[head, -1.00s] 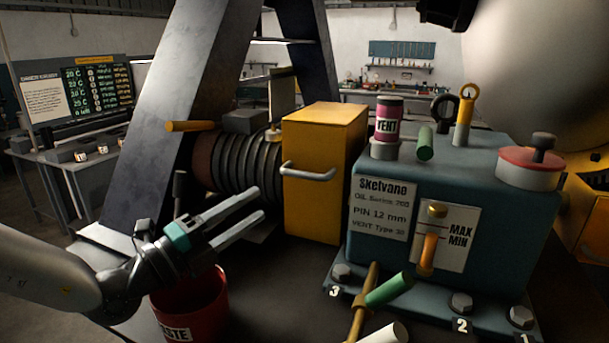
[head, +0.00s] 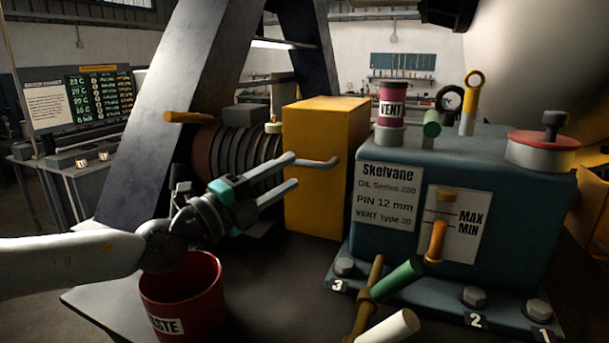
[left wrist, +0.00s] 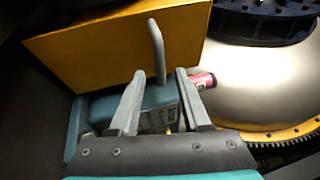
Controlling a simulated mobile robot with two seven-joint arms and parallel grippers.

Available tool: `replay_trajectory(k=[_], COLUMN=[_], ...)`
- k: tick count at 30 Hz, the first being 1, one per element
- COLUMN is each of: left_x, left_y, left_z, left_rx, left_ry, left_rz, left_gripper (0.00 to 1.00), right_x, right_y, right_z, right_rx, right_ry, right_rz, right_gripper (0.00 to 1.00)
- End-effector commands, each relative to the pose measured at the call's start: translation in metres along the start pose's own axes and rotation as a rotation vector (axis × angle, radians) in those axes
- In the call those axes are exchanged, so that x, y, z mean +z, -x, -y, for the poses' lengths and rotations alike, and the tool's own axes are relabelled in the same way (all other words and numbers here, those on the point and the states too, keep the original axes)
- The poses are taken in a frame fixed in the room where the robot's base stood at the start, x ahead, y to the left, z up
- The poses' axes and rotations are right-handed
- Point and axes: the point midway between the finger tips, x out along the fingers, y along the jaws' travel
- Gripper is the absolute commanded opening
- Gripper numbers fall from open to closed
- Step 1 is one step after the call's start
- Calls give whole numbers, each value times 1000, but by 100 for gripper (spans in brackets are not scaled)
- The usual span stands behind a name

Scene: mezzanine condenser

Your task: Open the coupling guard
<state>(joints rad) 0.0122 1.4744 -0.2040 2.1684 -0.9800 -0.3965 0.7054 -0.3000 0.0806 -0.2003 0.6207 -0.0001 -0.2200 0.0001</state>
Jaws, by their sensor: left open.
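The yellow coupling guard (head: 328,180) is a box standing between the ribbed dark coupling housing (head: 235,155) and the blue-grey Skelvane unit (head: 475,165). Its grey bar handle (head: 318,163) is on the front face, partly behind my fingers in the head view. My left gripper (head: 292,170) is open and empty, its fingers pointing at the handle from the left. In the left wrist view the guard (left wrist: 110,55) fills the upper left, and the handle (left wrist: 157,50) runs down to between the open fingertips (left wrist: 160,80). Contact with the handle cannot be told. My right gripper is not in view.
A red waste bucket (head: 185,300) stands below my left arm. A green-handled valve lever (head: 395,282) and a white-ended bar (head: 390,328) stick out in front of the unit. A VENT can (head: 389,105) and a red-rimmed cap (head: 542,148) sit on top of the unit.

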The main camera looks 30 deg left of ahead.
Motion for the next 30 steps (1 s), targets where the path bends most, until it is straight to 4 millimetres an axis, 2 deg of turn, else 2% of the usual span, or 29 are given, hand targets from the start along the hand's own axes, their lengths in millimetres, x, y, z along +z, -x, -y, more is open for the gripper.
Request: replay_trajectory(k=[1, 4, 18, 30], left_x=[0, 4, 1, -1], left_y=[-3, -8, -40, -52], left_z=[2, 5, 5, 1], left_rx=[-9, -6, -6, -2], left_ry=[5, 3, 2, 0], left_rz=[-3, 6, 0, -4], left_gripper=[47, 47, 47, 47], right_x=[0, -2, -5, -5], right_y=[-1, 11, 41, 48], right_z=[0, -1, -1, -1], right_rx=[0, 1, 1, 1], right_ry=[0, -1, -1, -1], right_rz=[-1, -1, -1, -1], right_gripper=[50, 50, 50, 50])
